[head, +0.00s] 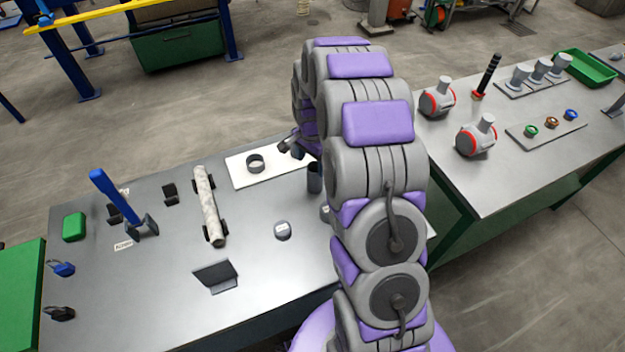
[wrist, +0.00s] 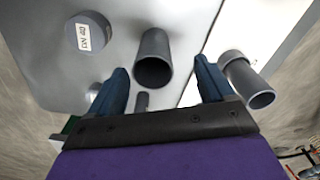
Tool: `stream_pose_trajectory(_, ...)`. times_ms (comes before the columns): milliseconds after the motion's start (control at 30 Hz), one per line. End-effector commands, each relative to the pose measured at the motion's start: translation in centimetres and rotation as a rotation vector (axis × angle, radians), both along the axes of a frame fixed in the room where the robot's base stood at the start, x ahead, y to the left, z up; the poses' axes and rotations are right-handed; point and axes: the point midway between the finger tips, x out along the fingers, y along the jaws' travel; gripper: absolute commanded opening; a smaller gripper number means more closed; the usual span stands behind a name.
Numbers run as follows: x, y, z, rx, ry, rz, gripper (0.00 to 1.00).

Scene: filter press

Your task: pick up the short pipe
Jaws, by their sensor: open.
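The short pipe is a dark grey, open-ended tube. In the wrist view the pipe (wrist: 154,58) stands on the grey table, its open end towards the camera. My gripper (wrist: 161,67) is open, with one blue finger on each side of the pipe in this view; whether they touch it cannot be told. In the head view the pipe (head: 314,178) stands upright beside my arm, partly hidden by it.
A round cap labelled DN 40 (wrist: 88,33) lies near the pipe.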

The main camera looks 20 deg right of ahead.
Motion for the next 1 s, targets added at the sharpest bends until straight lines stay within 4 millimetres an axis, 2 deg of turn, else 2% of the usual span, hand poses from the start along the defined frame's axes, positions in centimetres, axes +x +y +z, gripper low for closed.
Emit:
stream_pose_trajectory(233, -0.2, -0.6, -1.8, 0.007, 0.001, -0.002, 0.82)
stream_pose_trajectory(500, -0.5, -0.5, -5.5, 0.003, 0.0, -0.002, 0.82)
stream_pose_trajectory(767, -0.4, -0.3, -5.8, 0.001, -0.002, -0.001, 0.82)
stream_pose_trajectory(1000, -0.4, -0.6, -5.8, 0.004, -0.001, -0.002, 0.6)
